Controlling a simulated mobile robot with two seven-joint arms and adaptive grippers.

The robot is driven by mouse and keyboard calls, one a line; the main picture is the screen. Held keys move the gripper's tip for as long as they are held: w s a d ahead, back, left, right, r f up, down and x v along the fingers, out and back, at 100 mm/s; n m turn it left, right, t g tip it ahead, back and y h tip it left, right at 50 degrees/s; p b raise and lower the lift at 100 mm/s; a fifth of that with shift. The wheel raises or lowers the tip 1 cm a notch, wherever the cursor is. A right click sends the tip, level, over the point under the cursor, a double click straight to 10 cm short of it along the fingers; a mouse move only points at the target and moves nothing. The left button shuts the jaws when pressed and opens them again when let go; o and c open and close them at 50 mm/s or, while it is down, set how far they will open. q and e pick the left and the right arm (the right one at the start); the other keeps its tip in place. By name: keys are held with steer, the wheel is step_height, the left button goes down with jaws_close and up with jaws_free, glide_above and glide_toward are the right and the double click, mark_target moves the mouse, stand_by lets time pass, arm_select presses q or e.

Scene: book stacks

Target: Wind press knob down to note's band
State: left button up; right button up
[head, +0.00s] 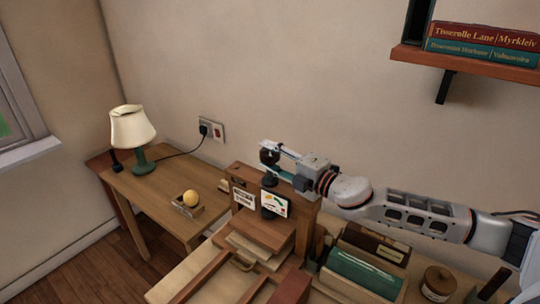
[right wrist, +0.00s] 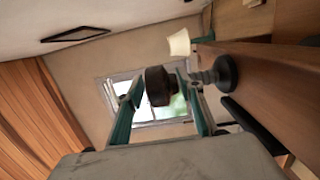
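The dark round press knob (head: 269,156) stands on its post at the top of the wooden press (head: 302,216). My right gripper (head: 277,162) reaches in from the right, with its fingers on either side of the knob. In the right wrist view the knob (right wrist: 158,86) lies between the two teal fingers, with a narrow gap showing; the gripper looks open. A note card (head: 243,199) with dark printed lines is on the press front. A white card with a coloured scale (head: 274,205) is beside it; its markings are too small to read. My left gripper is not in view.
A desk (head: 160,192) at left holds a lamp (head: 134,138) and a small tray with a yellow ball (head: 190,198). Books in a crate (head: 365,268) and a brown jar (head: 438,283) stand right of the press, below my arm. A wall shelf (head: 465,62) is upper right.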

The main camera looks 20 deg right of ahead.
steer(key=c, duration=0.9)
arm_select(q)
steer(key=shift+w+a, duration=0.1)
arm_select(e)
steer(key=shift+r, duration=0.15)
